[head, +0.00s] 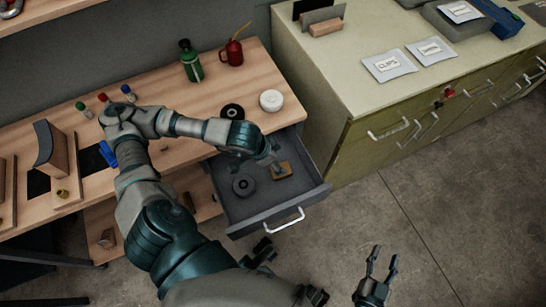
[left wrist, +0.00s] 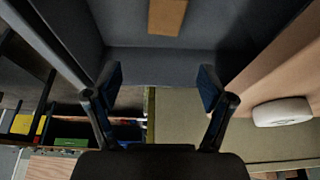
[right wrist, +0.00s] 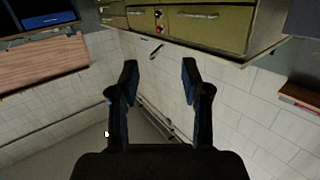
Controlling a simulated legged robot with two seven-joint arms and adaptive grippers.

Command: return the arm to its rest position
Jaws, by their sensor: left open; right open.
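My left arm reaches over the bench, and my left gripper (head: 274,163) is inside the open grey drawer (head: 262,211). In the left wrist view the left gripper (left wrist: 160,85) has its fingers spread with nothing between them. A tan block (left wrist: 167,16) lies beyond its fingertips on the drawer floor; the block also shows in the head view (head: 284,173), beside the fingers. My right gripper (head: 380,263) hangs over the bare floor, right of the drawer. In the right wrist view the right gripper (right wrist: 160,70) is open and empty.
A dark disc (head: 244,185) lies in the drawer. A black roll (head: 231,111), white roll (head: 271,100), green bottle (head: 190,62) and red oil can (head: 234,53) are on the wooden bench (head: 160,88). A cream cabinet (head: 350,110) stands right of it. The floor (head: 430,195) is clear.

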